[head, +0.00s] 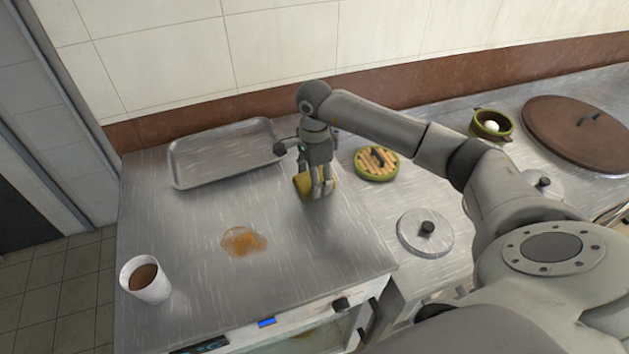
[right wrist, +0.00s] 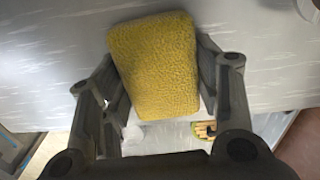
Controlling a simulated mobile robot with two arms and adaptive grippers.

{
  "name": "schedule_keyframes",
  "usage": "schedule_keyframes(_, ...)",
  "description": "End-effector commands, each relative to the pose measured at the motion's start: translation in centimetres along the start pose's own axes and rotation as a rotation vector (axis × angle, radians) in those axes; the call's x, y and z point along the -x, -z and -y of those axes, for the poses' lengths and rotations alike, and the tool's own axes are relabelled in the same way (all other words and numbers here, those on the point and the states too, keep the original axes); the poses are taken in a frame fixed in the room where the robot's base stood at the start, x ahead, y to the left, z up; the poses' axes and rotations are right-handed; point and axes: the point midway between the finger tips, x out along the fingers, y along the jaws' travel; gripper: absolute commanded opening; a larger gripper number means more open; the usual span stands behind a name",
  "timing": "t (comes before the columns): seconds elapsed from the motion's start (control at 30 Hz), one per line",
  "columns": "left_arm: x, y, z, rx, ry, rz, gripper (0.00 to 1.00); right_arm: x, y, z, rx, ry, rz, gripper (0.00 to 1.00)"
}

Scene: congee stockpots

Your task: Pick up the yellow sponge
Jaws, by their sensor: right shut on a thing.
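The yellow sponge (head: 302,183) is at the right gripper on the steel counter, just right of the metal tray. In the right wrist view the sponge (right wrist: 156,66) fills the space between the two fingers. My right gripper (head: 322,190) points down and is shut on it; the fingers hide part of the sponge in the head view. The right gripper also shows in the right wrist view (right wrist: 160,85). Whether the sponge touches the counter I cannot tell. My left gripper is not in view.
A metal tray (head: 215,172) lies at the back left. A brown spill (head: 243,241) and a cup of brown liquid (head: 145,280) are nearer the front. A green round dish of sticks (head: 376,164), a lid (head: 425,232) and a green pot (head: 491,124) are to the right.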

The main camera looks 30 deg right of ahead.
Motion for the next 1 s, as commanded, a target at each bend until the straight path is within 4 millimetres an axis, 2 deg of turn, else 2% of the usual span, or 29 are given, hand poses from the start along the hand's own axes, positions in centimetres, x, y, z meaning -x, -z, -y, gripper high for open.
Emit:
schedule_keyframes(0.33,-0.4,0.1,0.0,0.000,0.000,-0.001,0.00,0.5,0.0,0.1,0.000,0.003,0.001,0.34)
schedule_keyframes(0.53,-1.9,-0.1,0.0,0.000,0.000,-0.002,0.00,2.8,0.0,0.2,0.001,0.007,0.001,0.34)
schedule_keyframes(0.67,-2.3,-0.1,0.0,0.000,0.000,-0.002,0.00,5.3,-0.6,-1.9,0.005,0.006,-0.001,0.34)
schedule_keyframes(0.8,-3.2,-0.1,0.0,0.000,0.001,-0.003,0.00,8.7,-1.6,-4.5,0.005,0.009,0.000,0.34)
schedule_keyframes(1.0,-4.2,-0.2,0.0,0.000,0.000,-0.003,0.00,10.7,-3.0,-8.5,0.005,0.005,0.000,0.34)
